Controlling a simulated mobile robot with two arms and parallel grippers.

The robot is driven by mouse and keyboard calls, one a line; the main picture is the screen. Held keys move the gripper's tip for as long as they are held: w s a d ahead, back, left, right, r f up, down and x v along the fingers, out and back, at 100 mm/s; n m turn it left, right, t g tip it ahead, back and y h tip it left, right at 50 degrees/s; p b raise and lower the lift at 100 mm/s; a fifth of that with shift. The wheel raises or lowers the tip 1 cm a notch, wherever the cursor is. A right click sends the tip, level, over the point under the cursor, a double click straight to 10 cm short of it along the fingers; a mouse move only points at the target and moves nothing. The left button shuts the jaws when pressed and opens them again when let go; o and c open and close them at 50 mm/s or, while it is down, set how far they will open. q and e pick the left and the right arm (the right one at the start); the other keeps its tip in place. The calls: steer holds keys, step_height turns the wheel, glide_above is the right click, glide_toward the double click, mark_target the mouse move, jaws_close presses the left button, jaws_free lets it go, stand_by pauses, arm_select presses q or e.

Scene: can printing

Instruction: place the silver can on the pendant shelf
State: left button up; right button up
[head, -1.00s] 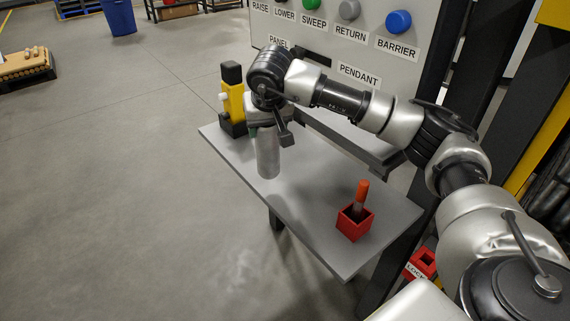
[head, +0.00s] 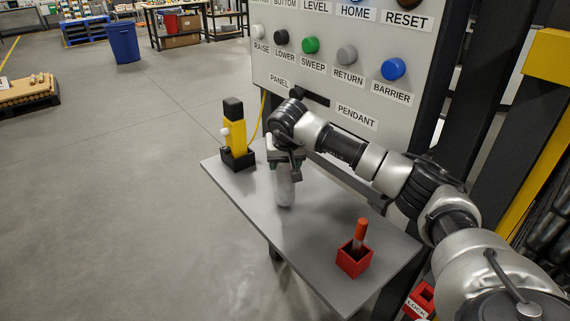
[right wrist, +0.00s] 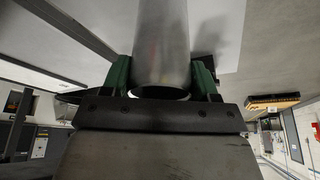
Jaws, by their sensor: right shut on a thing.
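The silver can (head: 285,190) is upright in my right gripper (head: 286,160), whose fingers close around its upper part. In the right wrist view the can (right wrist: 162,45) sits between the green fingers of the gripper (right wrist: 162,80). The can is over the grey pendant shelf (head: 315,235), between the yellow pendant and the red box. I cannot tell whether its base touches the shelf. The shelf juts out below the PENDANT label (head: 357,117). My left gripper is not in view.
A yellow and black pendant (head: 236,135) stands in a black holder at the shelf's far left corner. A red box (head: 354,262) holding an orange-topped tool stands near the right end. A button panel (head: 330,75) rises behind. Bare shelf lies between the can and the red box.

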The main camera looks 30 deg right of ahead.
steer(key=shift+d+f, duration=0.1)
steer(key=shift+f, duration=0.5)
steer(key=shift+f, duration=0.15)
steer(key=o, duration=1.1)
steer(key=v, duration=1.2)
steer(key=shift+r+b, duration=0.2)
steer(key=shift+b, duration=0.2)
